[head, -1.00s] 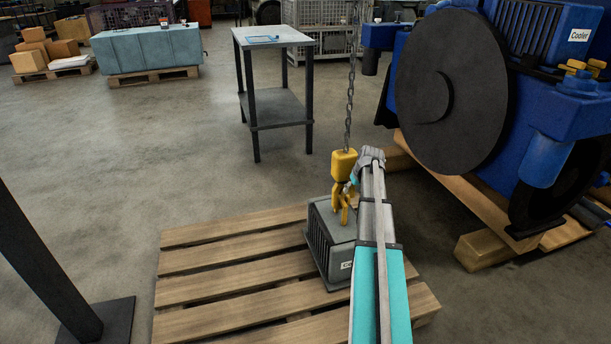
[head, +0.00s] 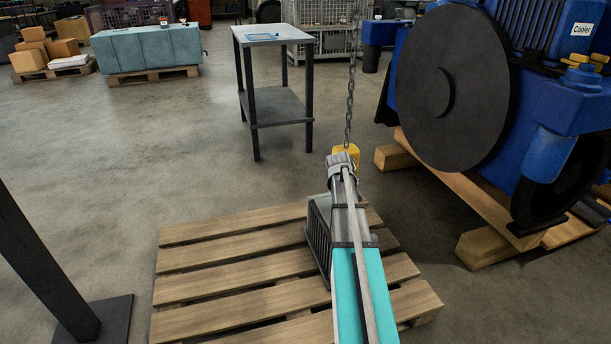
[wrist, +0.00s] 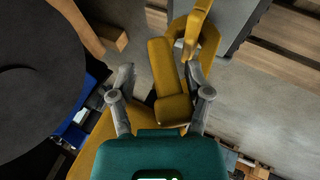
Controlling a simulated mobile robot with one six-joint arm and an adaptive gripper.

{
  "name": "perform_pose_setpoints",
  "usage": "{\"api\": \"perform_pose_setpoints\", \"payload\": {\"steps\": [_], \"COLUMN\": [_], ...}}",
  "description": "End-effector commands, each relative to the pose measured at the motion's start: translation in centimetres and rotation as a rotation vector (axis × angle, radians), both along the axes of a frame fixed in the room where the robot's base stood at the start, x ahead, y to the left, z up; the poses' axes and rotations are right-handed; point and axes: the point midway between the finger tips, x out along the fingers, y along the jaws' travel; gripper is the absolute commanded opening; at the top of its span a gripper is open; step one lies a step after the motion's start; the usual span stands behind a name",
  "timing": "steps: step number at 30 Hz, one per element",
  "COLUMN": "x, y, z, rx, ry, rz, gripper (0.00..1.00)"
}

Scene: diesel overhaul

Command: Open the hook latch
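The yellow hook block (head: 346,151) hangs on a chain (head: 349,95) above a grey ribbed cooler box (head: 319,240). In the head view my arm hides the hook below the block. In the wrist view the yellow hook (wrist: 208,42) curves at the top, and its yellow latch bar (wrist: 167,72) runs down between my fingers. My gripper (wrist: 160,75) is open around the latch bar. The right finger is close beside the bar; contact cannot be told. A gap shows between the left finger and the bar.
The cooler box stands on a wooden pallet (head: 230,270). A blue engine with a large black disc (head: 450,90) stands on timber at the right. A grey metal table (head: 272,35) is behind. A dark post (head: 40,260) is at the left. Open floor lies between.

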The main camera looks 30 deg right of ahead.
Motion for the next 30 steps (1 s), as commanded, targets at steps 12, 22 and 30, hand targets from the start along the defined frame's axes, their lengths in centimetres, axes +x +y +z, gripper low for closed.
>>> {"api": "perform_pose_setpoints", "payload": {"steps": [12, 22, 30], "x": [0.1, -0.4, -1.1], "y": [0.5, 1.9, 3.9], "z": [-0.5, 1.4, 3.6], "rx": [-0.177, -0.211, -0.211], "ry": [0.043, 0.051, 0.052], "rz": [0.001, 0.001, 0.002], "gripper": [0.63, 0.63, 0.63]}}
